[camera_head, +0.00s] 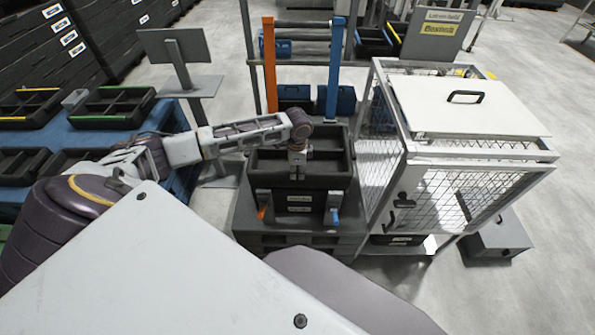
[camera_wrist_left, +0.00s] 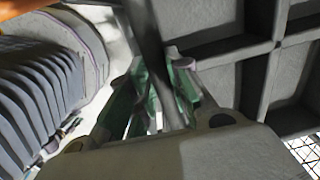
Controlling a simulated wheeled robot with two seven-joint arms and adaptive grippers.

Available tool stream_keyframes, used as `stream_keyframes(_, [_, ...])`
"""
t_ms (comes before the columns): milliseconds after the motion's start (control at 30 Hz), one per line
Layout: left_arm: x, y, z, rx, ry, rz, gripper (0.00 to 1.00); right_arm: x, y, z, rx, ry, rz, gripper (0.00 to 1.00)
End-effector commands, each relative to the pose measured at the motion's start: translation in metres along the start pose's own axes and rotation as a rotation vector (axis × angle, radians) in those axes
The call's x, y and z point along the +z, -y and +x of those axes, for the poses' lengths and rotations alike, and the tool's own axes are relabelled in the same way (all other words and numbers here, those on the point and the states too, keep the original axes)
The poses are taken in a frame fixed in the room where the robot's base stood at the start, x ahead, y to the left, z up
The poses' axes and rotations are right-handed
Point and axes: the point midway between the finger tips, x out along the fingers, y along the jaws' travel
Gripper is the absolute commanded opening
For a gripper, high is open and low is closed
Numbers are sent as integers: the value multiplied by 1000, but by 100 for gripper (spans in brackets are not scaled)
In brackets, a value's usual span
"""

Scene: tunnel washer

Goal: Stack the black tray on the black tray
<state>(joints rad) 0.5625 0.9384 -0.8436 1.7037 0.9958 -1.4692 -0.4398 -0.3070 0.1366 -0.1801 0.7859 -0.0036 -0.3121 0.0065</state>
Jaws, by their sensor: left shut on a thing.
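A black tray (camera_head: 335,181) with dividers and compartments is at the middle of the head view, above a stack of black trays (camera_head: 299,203) with white labels on its front. My left gripper (camera_head: 298,172) reaches down onto the held tray from the left and is shut on it. In the left wrist view the green-lined fingers (camera_wrist_left: 160,95) close on a dark wall, and grey-black tray compartments (camera_wrist_left: 290,50) fill the right side. I cannot tell whether the held tray touches the stack below. My right gripper is not in view.
A mesh cage (camera_head: 435,200) with a white lid is close on the right. A blue table (camera_head: 85,137) with several trays is on the left.

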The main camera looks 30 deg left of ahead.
Motion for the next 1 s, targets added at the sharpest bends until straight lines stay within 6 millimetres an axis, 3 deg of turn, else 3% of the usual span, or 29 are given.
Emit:
stream_keyframes(600, [0,0,10,-1,-1,0,0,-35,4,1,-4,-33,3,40])
stream_keyframes(1000, [0,0,23,-2,-1,0,0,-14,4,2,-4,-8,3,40])
